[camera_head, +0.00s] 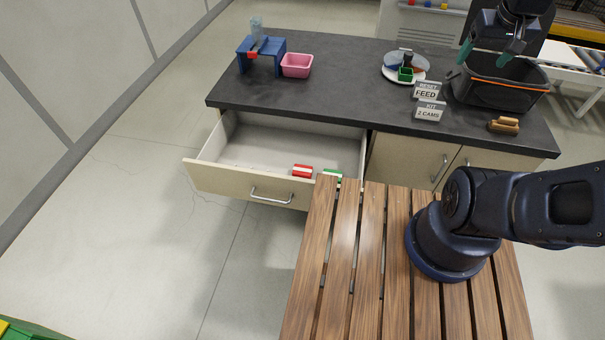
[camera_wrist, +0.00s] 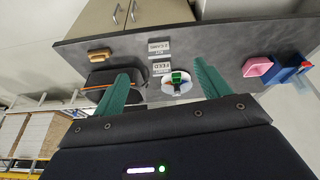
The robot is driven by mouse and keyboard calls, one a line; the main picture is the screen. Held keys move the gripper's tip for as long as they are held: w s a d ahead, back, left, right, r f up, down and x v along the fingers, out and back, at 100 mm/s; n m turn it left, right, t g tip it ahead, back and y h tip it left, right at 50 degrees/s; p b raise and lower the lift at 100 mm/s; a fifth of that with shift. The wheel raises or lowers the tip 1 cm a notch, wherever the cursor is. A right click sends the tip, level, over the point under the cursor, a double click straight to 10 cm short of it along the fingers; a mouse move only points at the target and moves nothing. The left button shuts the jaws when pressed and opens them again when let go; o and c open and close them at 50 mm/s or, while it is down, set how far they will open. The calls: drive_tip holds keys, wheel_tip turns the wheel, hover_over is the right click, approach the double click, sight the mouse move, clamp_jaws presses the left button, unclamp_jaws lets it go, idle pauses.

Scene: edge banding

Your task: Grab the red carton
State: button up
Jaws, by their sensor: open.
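The red carton (camera_head: 302,171), red with a white band, lies inside the open drawer (camera_head: 240,150) near its front wall. A green and white carton (camera_head: 332,174) lies to its right, partly hidden by the slatted wooden top. My gripper (camera_head: 491,55) is at the upper right of the head view, above the black bin and far from the red carton. Its two green fingers stand wide apart with nothing between them, as the wrist view (camera_wrist: 165,88) also shows. The red carton cannot be made out in the wrist view.
The dark counter (camera_head: 330,100) holds a blue stand (camera_head: 262,52), a pink bin (camera_head: 296,65), a round plate with coloured parts (camera_head: 404,68), two signs (camera_head: 428,100), a black bin (camera_head: 500,85) and a brown brush-like object (camera_head: 503,125). The slatted wooden top (camera_head: 350,270) stands before the drawer's right end.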

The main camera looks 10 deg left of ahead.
drive_tip(key=w+a+f+n+g, duration=0.1)
drive_tip(key=w+a+f+n, duration=0.4)
drive_tip(key=w+a+f, duration=0.5)
drive_tip(key=w+a+f+n+g, duration=0.1)
drive_tip(key=w+a+f+n, duration=0.35)
drive_tip(key=a+f, duration=0.6)
drive_tip(key=n+g+h, duration=0.1)
drive_tip(key=n+g, duration=0.1)
drive_tip(key=n, duration=0.5)
hover_over(302, 170)
drive_tip(key=f, duration=2.7)
drive_tip(key=shift+w+a, duration=0.3)
drive_tip(key=shift+d+f, duration=0.15)
drive_tip(key=shift+f, duration=1.2)
drive_tip(key=shift+d+f, duration=0.15)
drive_tip(key=shift+f, duration=1.15)
drive_tip(key=shift+s+f, duration=0.2)
drive_tip(key=shift+f, duration=2.35)
drive_tip(key=c, duration=1.1)
